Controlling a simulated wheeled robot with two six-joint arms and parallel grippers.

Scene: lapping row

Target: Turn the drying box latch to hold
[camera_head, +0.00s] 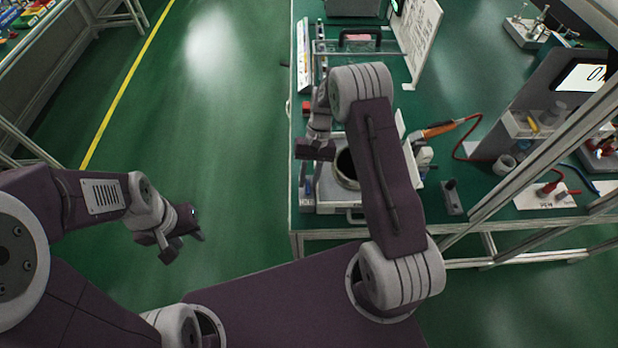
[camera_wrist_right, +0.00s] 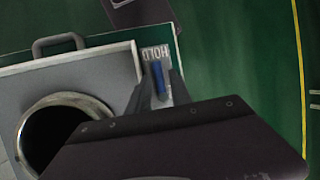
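The drying box (camera_head: 338,197) is a pale case with a round metal-rimmed opening, at the near left corner of the green bench. In the right wrist view its pale top (camera_wrist_right: 100,62) fills the left side. A blue latch handle (camera_wrist_right: 158,80) lies beside it, pointing toward a plate marked HOLD (camera_wrist_right: 155,53), which reads upside down. My right gripper (camera_wrist_right: 160,86) has its fingers apart, one on each side of the latch; contact is not clear. My left gripper (camera_head: 188,246) is open and empty above the floor.
An orange-handled tool (camera_head: 438,130) with a red cable lies right of the box. A white board (camera_head: 416,40) and clear case with a dark handle (camera_head: 358,42) are farther back. The floor at left is clear.

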